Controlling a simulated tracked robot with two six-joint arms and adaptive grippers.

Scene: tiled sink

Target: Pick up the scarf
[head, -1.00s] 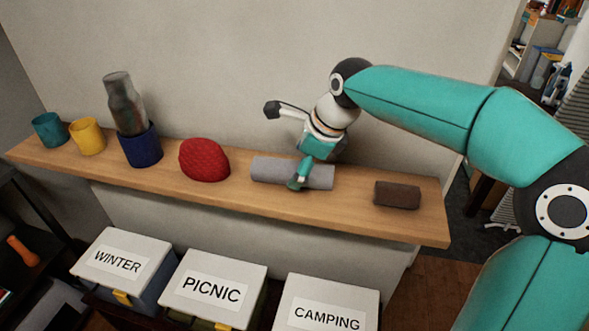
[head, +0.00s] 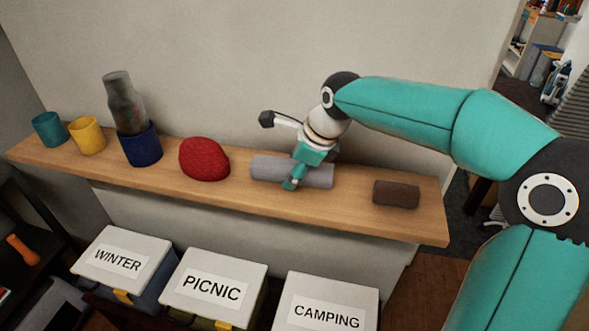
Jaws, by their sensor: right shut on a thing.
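A grey rolled cloth (head: 316,178), which looks like the scarf, lies lengthwise on the wooden shelf, right of the middle. My right gripper (head: 293,177) reaches down over it from above and is shut on it. One teal finger shows at the roll's front side; the other finger is hidden behind the roll. The roll still appears to rest on the shelf. My left gripper is not in view.
On the shelf (head: 420,226), a brown roll (head: 396,193) lies to the right and a red knitted item (head: 204,159) to the left. Farther left stand a blue cup (head: 140,145) holding a grey bottle (head: 123,103), a yellow cup (head: 87,136) and a teal cup (head: 48,129). Labelled boxes (head: 212,280) stand below.

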